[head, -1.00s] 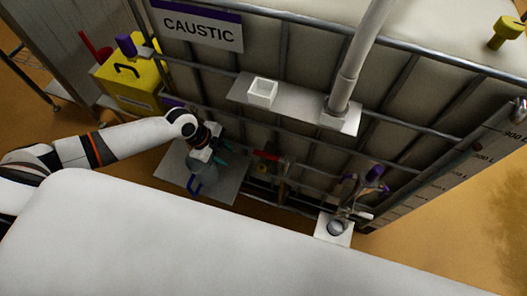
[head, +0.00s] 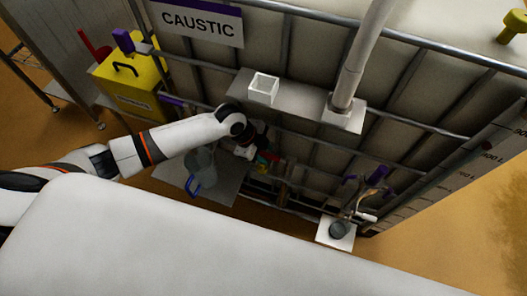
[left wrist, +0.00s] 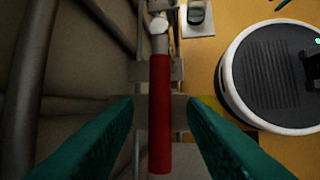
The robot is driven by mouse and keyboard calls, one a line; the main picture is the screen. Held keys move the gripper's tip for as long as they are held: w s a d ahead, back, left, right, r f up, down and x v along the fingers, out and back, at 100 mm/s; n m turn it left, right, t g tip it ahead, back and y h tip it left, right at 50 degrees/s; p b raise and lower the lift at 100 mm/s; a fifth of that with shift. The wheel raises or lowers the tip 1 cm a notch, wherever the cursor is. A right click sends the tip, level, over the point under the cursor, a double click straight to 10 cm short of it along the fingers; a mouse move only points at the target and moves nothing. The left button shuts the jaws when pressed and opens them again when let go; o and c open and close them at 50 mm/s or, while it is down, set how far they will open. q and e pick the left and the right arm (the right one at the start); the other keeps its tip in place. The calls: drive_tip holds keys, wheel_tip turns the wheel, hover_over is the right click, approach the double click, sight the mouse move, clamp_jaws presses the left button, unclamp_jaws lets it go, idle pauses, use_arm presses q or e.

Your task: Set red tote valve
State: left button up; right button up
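The red valve handle (head: 268,157) is at the lower front of the caged caustic tote (head: 300,60), partly hidden by my left gripper in the head view. In the left wrist view the red handle (left wrist: 160,110) is a long bar pointing toward the camera, running up to a silver fitting (left wrist: 159,25). My left gripper (left wrist: 160,102) is open, with a teal finger on each side of the bar and a visible gap to both. In the head view the left gripper (head: 256,152) is at the tote front. My right gripper is not in view.
A clear jug with a blue handle (head: 194,186) stands on a grey plate (head: 222,185) below my left forearm. A yellow container (head: 130,88) is at left.

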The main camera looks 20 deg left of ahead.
use_arm(q)
clamp_jaws()
drive_tip(key=shift+r, duration=0.1)
